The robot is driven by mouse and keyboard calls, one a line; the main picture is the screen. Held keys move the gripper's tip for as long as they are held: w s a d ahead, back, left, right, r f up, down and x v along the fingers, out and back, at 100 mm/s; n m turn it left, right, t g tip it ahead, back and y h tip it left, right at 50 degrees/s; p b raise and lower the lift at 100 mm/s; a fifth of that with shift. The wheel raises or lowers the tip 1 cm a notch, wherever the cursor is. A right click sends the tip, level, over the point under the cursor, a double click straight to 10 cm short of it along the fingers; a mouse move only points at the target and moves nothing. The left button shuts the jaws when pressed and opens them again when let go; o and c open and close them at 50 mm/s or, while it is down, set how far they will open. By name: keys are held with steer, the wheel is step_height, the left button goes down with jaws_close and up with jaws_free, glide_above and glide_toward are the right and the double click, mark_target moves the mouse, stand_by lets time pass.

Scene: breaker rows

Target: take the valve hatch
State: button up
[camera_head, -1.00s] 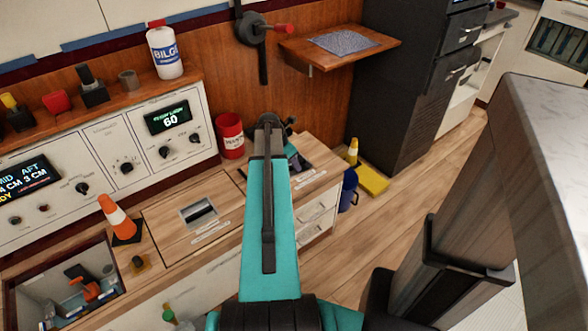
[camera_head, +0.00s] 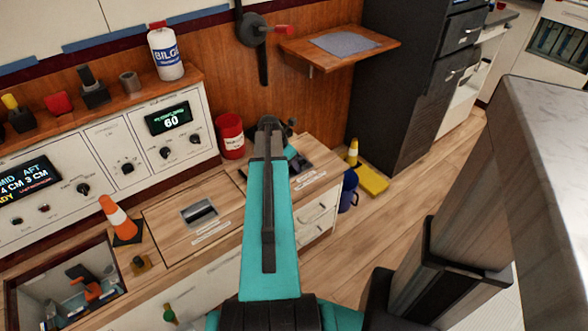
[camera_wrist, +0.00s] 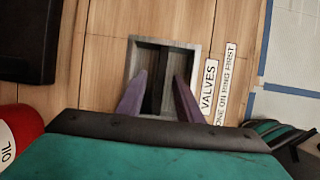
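The valve hatch (camera_wrist: 108,62) is a wooden panel in the counter top. It has a square metal-rimmed recess (camera_wrist: 163,46) with a dark bar across it, and a label reading VALVES (camera_wrist: 208,86). In the head view the hatch (camera_head: 325,166) lies at the counter's right end, partly hidden by my arm. My gripper (camera_wrist: 159,80) is open, its two purple fingers apart over the recess, one on each side of the bar. I cannot tell how far above the bar the fingertips are. In the head view the fingers are hidden behind my arm.
A second hatch (camera_head: 165,218) with a recessed handle lies to the left, beside an orange cone (camera_head: 117,216). A red oil can (camera_head: 231,136) stands close behind my arm. An open compartment (camera_head: 107,244) is at lower left. A wall shelf (camera_head: 300,50) juts out above.

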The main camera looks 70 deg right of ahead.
steer(key=shift+c, duration=0.5)
jaws_close()
stand_by(1.1)
